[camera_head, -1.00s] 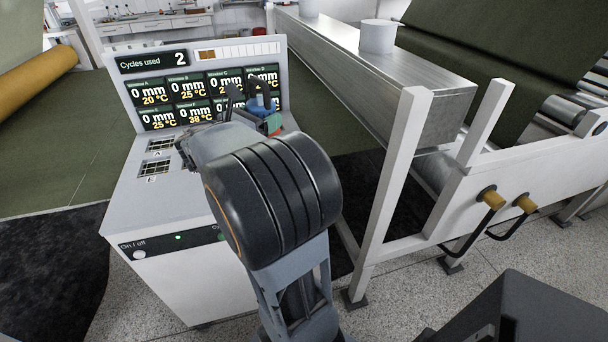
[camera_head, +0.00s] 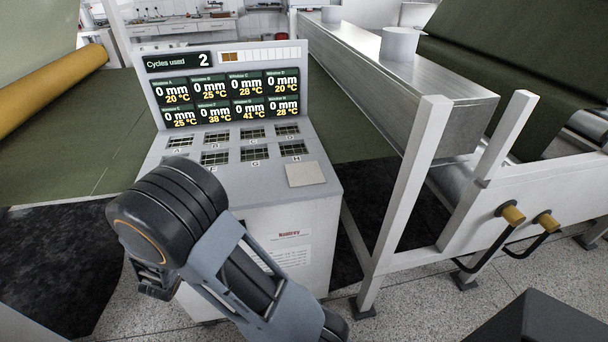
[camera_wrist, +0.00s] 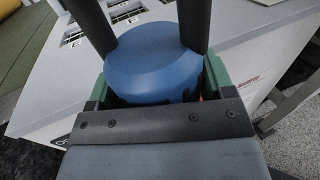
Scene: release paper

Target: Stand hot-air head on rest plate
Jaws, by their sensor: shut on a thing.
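The hot-air head, a blue rounded body (camera_wrist: 155,62), shows close up in the wrist view. My gripper (camera_wrist: 150,42) is shut on it, with a dark finger on each side. Green parts flank the blue body; its lower end is hidden by a dark bracket. In the head view the gripper and head are hidden behind my arm, left of the console's front. A square beige plate (camera_head: 306,174), apparently the rest plate, lies bare on the console's right front corner. The gripper is left of it and apart from it.
The white console (camera_head: 262,185) has several small grid windows (camera_head: 252,154) on its sloped top and an upright display (camera_head: 228,85) behind. A white frame post (camera_head: 408,190) and a metal beam (camera_head: 430,95) stand to the right. Dark matting (camera_head: 50,260) lies left.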

